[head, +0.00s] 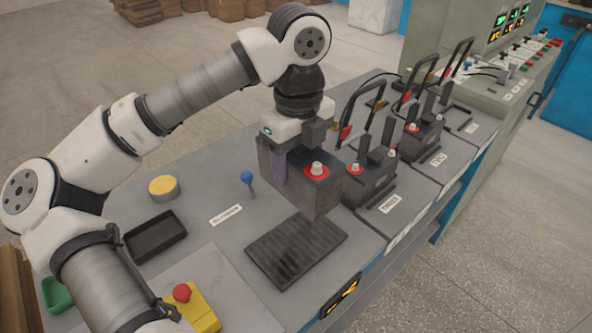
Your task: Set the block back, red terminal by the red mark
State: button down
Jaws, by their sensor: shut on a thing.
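My gripper (292,148) is shut on a dark grey battery block (325,196) and holds it upright, seemingly just above the far part of a black ribbed mat (283,262). On the block's top, a pale terminal post in a red ring (317,170) faces the right side of the picture. The block's other terminal is hidden by my gripper. I cannot make out a red mark beside the mat; the block may cover it. Whether the block's lower edge touches anything is hard to tell.
Similar blocks (372,181) with black cable loops stand in a row behind to the right. A blue-knobbed lever (247,178) stands left of the held block. A black tray (155,237), yellow-topped tin (164,187) and red-button yellow box (195,308) lie to the left.

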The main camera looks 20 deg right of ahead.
notch_tip(320, 180, down, 17)
jog(key=shift+r+p, duration=0.2)
jog(key=shift+p, duration=1)
jog(key=shift+f, duration=0.15)
jog(key=shift+c, duration=2.1)
grip_release()
notch_tip(320, 180, up, 12)
jog(key=b, duration=0.2)
jog(key=shift+b, duration=0.3)
